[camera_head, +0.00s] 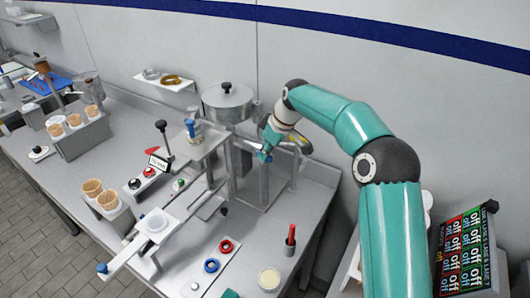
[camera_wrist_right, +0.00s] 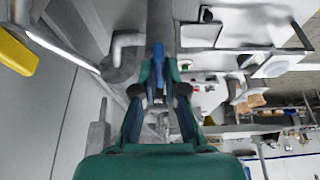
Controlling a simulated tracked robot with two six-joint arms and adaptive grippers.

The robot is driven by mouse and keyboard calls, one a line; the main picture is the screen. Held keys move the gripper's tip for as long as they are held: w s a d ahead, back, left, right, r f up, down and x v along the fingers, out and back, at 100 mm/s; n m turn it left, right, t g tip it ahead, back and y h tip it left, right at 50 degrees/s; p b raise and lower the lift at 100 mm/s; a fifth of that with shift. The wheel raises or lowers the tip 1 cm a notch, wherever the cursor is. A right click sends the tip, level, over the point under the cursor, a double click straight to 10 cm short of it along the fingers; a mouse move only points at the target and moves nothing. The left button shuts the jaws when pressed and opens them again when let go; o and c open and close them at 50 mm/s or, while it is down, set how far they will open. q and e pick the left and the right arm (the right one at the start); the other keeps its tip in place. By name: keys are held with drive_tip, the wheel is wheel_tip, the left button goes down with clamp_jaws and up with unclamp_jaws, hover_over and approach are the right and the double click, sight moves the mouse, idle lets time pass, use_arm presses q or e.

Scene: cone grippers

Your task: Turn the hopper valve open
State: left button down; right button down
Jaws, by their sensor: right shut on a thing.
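The steel hopper (camera_head: 228,105), with a black-knobbed lid, stands at the back of the bench in the head view. My right gripper (camera_head: 265,150) is just right of and below it. The gripper is shut on a blue valve handle (camera_head: 262,157). In the right wrist view the blue handle (camera_wrist_right: 158,58) shows between the two fingertips of the right gripper (camera_wrist_right: 158,85), next to a grey pipe (camera_wrist_right: 125,45). The fingers and arm partly hide the valve body in the head view. My left gripper does not show.
A yellow part (camera_head: 304,143) is close to the right of the gripper. A machine with a black-knobbed lever (camera_head: 162,128) stands to the left. A wall shelf (camera_head: 165,82) is behind. A panel (camera_head: 468,245) stands at right.

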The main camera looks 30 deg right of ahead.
drive_tip(key=shift+w+r, duration=0.1)
drive_tip(key=shift+r, duration=0.05)
drive_tip(key=c, duration=1.2)
unclamp_jaws()
drive_tip(key=shift+c, duration=0.2)
drive_tip(key=v, duration=1.1)
drive_tip(key=shift+r, duration=0.35)
drive_tip(key=shift+d, duration=0.1)
